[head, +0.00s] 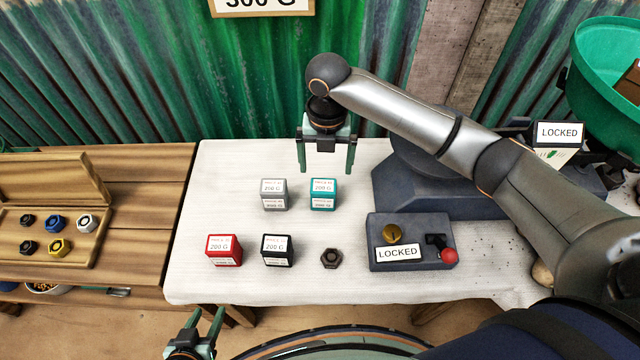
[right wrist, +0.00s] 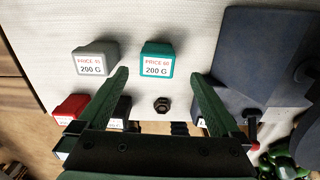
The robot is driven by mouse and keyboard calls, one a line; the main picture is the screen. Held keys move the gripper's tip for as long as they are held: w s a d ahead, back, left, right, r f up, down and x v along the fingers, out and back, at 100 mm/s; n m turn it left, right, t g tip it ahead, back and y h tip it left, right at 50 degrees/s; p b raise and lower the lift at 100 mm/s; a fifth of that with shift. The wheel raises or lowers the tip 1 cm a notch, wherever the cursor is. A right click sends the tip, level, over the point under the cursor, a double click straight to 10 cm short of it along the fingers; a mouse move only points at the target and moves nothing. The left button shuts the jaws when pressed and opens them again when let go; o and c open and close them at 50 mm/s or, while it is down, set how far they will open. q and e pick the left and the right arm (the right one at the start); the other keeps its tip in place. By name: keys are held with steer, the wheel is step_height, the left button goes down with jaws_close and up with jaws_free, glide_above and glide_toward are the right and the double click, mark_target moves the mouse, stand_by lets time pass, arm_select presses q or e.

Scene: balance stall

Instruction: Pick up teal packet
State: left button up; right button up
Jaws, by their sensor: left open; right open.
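The teal packet (head: 323,194) stands on the white cloth at the back of the table, just right of a grey packet (head: 274,194). In the right wrist view the teal packet (right wrist: 157,60), labelled 200 G, lies beyond the fingertips, between their lines. My right gripper (head: 327,170) is open and empty, pointing down above and slightly behind the teal packet, apart from it. In the right wrist view its green fingers (right wrist: 160,75) are spread wide. My left gripper (head: 205,325) is open and empty, low in front of the table.
A red packet (head: 223,250), a black packet (head: 277,249) and a dark hex nut (head: 331,258) stand nearer the front edge. A box (head: 413,242) marked LOCKED with a red-knobbed lever stands right of them. A wooden case (head: 50,235) of coloured nuts is at left.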

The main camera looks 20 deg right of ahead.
mark_target(326, 184)
steer(key=f, duration=0.4)
steer(key=shift+s+f, duration=0.2)
steer(key=shift+f, duration=0.2)
steer(key=shift+s+a+f+b, duration=0.1)
steer(key=shift+a+f+b, duration=0.1)
steer(key=shift+f, duration=1.35)
steer(key=shift+a+f+b, duration=0.1)
steer(key=shift+f+b, duration=0.05)
steer(key=shift+f, duration=1.4)
arm_select(q)
steer(key=shift+s+f, duration=0.3)
steer(key=shift+f, duration=0.15)
arm_select(e)
steer(key=c, duration=1.5)
steer(key=shift+r, duration=0.2)
steer(key=shift+c, duration=0.2)
